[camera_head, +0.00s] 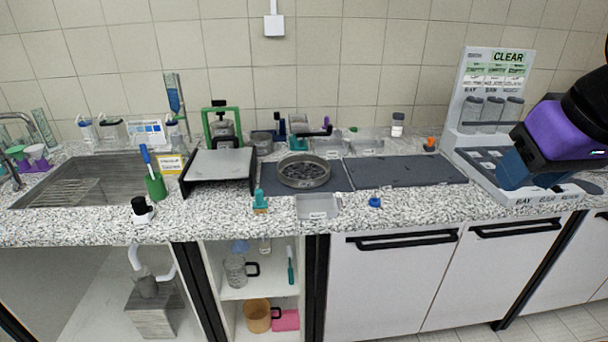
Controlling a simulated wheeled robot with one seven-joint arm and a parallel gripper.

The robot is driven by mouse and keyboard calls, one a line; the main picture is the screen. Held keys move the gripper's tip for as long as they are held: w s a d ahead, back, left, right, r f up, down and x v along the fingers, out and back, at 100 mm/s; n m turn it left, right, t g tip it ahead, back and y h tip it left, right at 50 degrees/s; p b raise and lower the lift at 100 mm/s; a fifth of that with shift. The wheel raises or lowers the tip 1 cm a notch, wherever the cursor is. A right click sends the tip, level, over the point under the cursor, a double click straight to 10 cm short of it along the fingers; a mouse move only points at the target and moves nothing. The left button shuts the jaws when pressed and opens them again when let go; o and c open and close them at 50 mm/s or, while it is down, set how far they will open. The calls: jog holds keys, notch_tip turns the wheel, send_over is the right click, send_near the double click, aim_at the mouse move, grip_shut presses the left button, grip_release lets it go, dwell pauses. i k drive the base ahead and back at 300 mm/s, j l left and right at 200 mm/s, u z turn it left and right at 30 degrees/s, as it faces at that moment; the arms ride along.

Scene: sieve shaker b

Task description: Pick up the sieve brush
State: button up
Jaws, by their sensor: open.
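I cannot tell for sure which item is the sieve brush. A small teal piece (260,201), possibly a brush, is at the counter's front edge, in front of the round metal sieve (303,171). A blue-handled tool (147,157) stands tilted in a green cup (156,187) at the left. A slim teal-handled tool (291,268) is upright in the open cabinet below. My gripper (516,172) is at the far right, over the white bay rack, well away from all of these. It is open; its fingertips are hard to make out and I see nothing held.
The white bay rack (468,112) holds several jars. Dark mats (405,171) lie bare beside the sieve. A raised grey platform (218,165), a sink (85,180) and a black-capped bottle (141,210) are at the left. A clear tray (318,207) and blue knob (375,202) sit near the front edge.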

aim_at(260, 203)
jog(key=i+j, duration=0.15)
jog(key=i, duration=0.2)
jog(key=i+j, duration=0.2)
jog(key=i+u, duration=0.2)
jog(key=u, duration=1.45)
